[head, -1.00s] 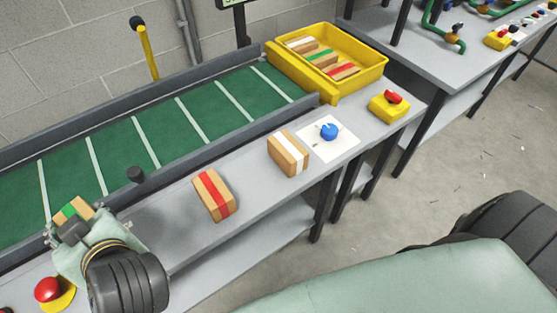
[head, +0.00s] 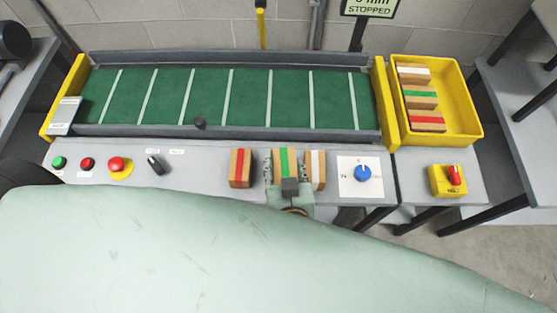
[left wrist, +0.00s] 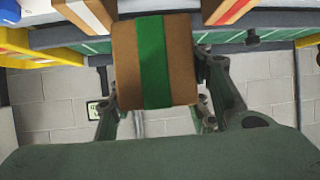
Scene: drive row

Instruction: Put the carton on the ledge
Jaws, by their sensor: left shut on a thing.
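A brown carton with a green stripe (head: 284,161) is between the fingers of my left gripper (head: 287,170), at the grey ledge (head: 209,170) in front of the conveyor. The left wrist view shows the same carton (left wrist: 155,62) with a finger on each side, so the gripper is shut on it. I cannot tell whether its underside touches the ledge. A red-striped carton (head: 240,168) stands on the ledge to its left. A white-striped carton (head: 317,169) stands close on its right, partly hidden by the gripper. My right gripper is not in view.
The green conveyor belt (head: 210,97) is behind the ledge, its sign (head: 369,9) reading STOPPED. A yellow bin (head: 463,131) with several cartons is at the right. A blue knob (head: 362,173), a red switch (head: 454,176) and several buttons sit along the front.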

